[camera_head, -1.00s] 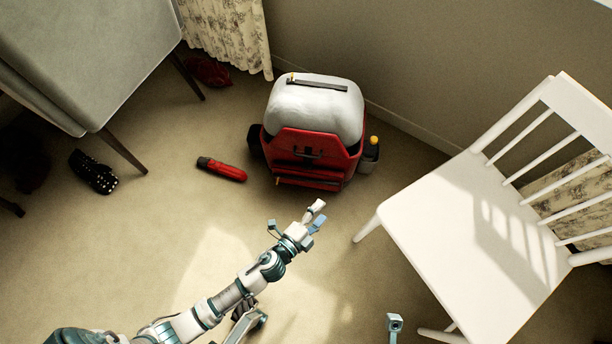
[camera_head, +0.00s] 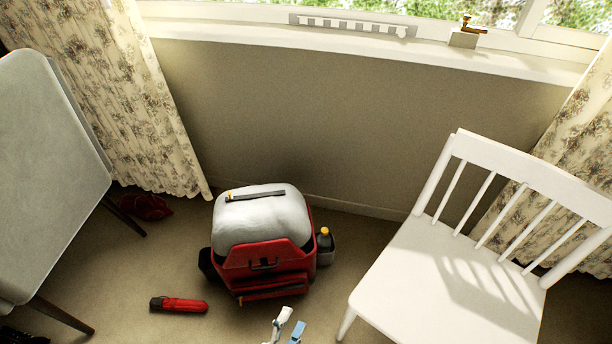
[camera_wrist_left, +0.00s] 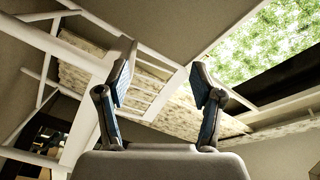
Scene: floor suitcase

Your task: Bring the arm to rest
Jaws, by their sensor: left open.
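My left gripper (camera_head: 287,327) shows at the bottom edge of the head view, just in front of the red and grey suitcase bag and apart from it. Only its fingertips are in the picture; the arm behind it is out of frame. In the left wrist view its two fingers (camera_wrist_left: 157,100) are spread apart with nothing between them. The wrist camera looks up past the fingers toward the window and white chair. My right gripper is not in view.
A red bag with a grey top (camera_head: 262,232) stands on the floor by the wall. A red tool (camera_head: 179,304) lies left of it. A white chair (camera_head: 455,285) stands at right, a grey table (camera_head: 45,170) at left. A window sill (camera_head: 360,45) is at the back.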

